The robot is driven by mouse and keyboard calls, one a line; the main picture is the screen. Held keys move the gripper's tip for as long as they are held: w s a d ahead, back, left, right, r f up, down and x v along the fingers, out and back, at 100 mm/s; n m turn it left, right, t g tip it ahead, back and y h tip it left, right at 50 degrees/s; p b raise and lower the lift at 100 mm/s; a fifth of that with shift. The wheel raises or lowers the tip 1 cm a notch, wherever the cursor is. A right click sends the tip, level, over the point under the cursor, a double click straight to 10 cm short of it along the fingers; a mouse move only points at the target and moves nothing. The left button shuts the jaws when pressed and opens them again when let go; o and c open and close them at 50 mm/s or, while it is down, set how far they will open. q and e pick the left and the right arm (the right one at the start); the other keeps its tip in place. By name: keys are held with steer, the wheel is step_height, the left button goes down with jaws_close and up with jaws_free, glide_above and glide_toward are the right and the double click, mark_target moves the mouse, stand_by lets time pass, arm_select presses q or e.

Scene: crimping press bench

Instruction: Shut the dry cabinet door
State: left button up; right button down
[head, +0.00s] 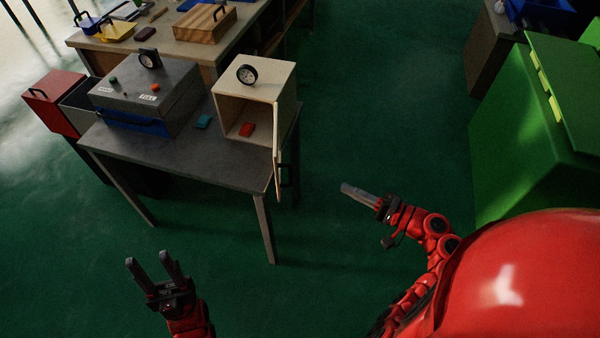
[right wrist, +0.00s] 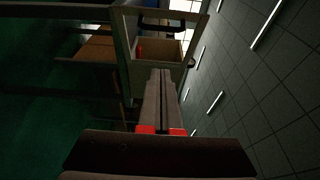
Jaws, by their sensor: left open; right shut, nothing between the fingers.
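The dry cabinet (head: 259,82) is a cream box with a round dial on top, at the right end of the grey table. Its door (head: 277,150) stands wide open, hinged at the right side and seen nearly edge-on, with a dark handle (head: 287,175). A red item (head: 247,130) lies inside the cabinet. My right gripper (head: 347,189) is shut and empty, to the right of the door and apart from it. The open cabinet (right wrist: 163,73) also shows beyond the shut fingers in the right wrist view. My left gripper (head: 150,261) is open and empty, in front of the table.
A grey press with a blue front (head: 145,92) and a teal item (head: 203,121) share the grey table (head: 225,170) with the cabinet. A red bin (head: 54,100) is at the left. A green container (head: 525,140) stands at the right. Open floor lies between.

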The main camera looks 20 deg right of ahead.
steer(key=s+a+p+x, duration=0.1)
steer(key=a+x, duration=0.1)
steer(key=x, duration=1)
steer(key=shift+s+p, duration=0.35)
steer(key=shift+p, duration=0.05)
steer(key=shift+a, duration=0.25)
